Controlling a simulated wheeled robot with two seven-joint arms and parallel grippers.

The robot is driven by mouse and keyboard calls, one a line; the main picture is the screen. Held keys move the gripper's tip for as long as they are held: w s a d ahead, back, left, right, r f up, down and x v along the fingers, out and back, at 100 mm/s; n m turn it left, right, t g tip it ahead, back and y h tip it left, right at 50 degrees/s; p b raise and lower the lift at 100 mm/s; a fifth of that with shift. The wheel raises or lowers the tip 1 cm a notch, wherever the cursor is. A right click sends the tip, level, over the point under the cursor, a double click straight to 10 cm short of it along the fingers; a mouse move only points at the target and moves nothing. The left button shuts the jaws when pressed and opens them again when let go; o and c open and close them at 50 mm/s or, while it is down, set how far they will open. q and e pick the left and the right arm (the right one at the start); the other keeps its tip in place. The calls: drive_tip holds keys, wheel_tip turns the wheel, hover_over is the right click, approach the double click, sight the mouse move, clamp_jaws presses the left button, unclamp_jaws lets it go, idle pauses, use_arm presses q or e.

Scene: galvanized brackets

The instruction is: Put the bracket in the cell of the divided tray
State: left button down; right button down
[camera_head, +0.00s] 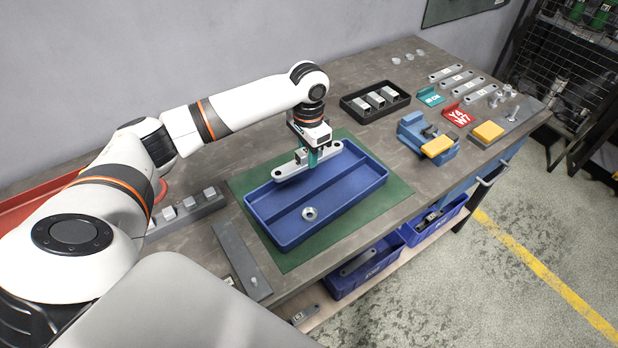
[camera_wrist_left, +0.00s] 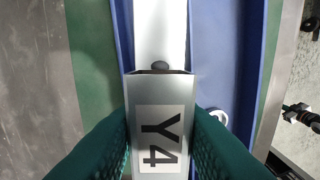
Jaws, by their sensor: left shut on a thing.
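The bracket (camera_head: 285,170) is a grey flat bar with rounded ends, holes and a raised block. My left gripper (camera_head: 311,157) is shut on it and holds it over the far cell of the blue divided tray (camera_head: 283,243). In the left wrist view, the teal fingers pinch the bracket's block (camera_wrist_left: 160,130), labelled "Y4", with its pale bar running along the cell between blue walls. I cannot tell whether it touches the tray floor. A metal ring (camera_head: 309,213) lies in the near cell. My right gripper is not in view.
The tray stands on a green mat (camera_head: 395,190). A black tray of blocks (camera_head: 352,108), a blue-yellow fixture (camera_head: 428,138) and a red plate (camera_head: 457,116) are to the right. A grey bar (camera_head: 240,258) lies left of the tray. Blue bins (camera_head: 365,272) sit below.

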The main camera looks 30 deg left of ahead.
sight(309, 183)
use_arm(q)
wheel_tip(309, 183, down, 8)
drive_tip(key=shift+r+p, duration=0.25)
drive_tip(key=shift+p, duration=0.1)
drive_tip(key=c, duration=1.4)
unclamp_jaws()
drive_tip(key=shift+f, duration=0.1)
drive_tip(key=shift+o, duration=0.2)
wheel_tip(309, 183, up, 12)
drive_tip(key=shift+r+b, duration=0.15)
drive_tip(key=shift+b, duration=0.65)
